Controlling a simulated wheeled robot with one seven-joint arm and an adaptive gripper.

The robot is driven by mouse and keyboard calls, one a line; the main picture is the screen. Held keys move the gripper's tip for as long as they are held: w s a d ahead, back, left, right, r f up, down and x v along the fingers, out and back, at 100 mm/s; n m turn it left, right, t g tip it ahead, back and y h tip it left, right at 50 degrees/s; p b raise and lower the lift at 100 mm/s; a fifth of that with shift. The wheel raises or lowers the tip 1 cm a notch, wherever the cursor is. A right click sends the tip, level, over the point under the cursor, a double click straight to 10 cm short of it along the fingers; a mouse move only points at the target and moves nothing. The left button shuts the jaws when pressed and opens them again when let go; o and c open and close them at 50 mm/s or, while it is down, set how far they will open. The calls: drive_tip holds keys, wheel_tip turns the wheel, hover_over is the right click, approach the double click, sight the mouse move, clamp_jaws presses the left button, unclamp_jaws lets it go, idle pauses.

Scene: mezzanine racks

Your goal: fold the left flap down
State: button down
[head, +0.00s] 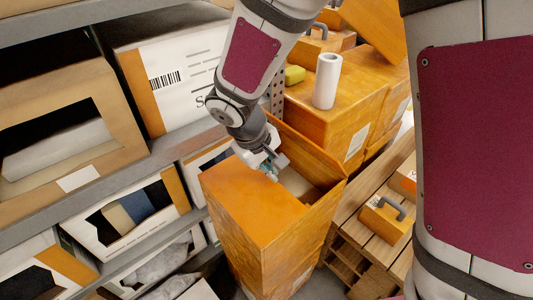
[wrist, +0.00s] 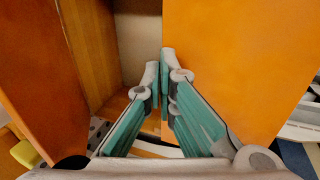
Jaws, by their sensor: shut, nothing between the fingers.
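An orange box (head: 290,255) stands in the middle of the head view, on top of a stack. Its left flap (head: 250,200) appears as a broad orange panel over the left part of the opening; its exact angle is hard to tell. It fills the right half of the wrist view (wrist: 240,60). The opposite flap (head: 312,152) stands up at the far right side, also in the wrist view (wrist: 38,85). The inside shows between them. My gripper (head: 276,168) is shut and empty, its fingertips (wrist: 163,75) at the left flap's inner edge. Contact cannot be told.
Racks with white and orange boxes (head: 170,75) stand close on the left. Behind are more orange boxes (head: 345,115) bearing a white cylinder (head: 326,80) and a yellow item (head: 294,75). A wooden pallet (head: 375,235) with a handled orange box (head: 385,220) lies right.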

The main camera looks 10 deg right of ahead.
wheel_tip(320, 180, up, 13)
drive_tip(key=p, duration=0.4)
drive_tip(key=s+d+r+m+y, duration=0.1)
drive_tip(key=s+d+r+m, duration=0.3)
drive_tip(key=s+d+r, duration=0.6)
drive_tip(key=s+d+f+m+y, duration=0.1)
drive_tip(key=s+m, duration=0.1)
drive_tip(key=s, duration=0.7)
drive_tip(key=s+d+f+m+y, duration=0.1)
drive_tip(key=s+d, duration=0.1)
drive_tip(key=s, duration=0.6)
wheel_tip(320, 180, up, 15)
drive_tip(key=t+p, duration=0.2)
drive_tip(key=p, duration=1.1)
drive_tip(key=shift+r, duration=0.2)
drive_tip(key=shift+d, duration=0.1)
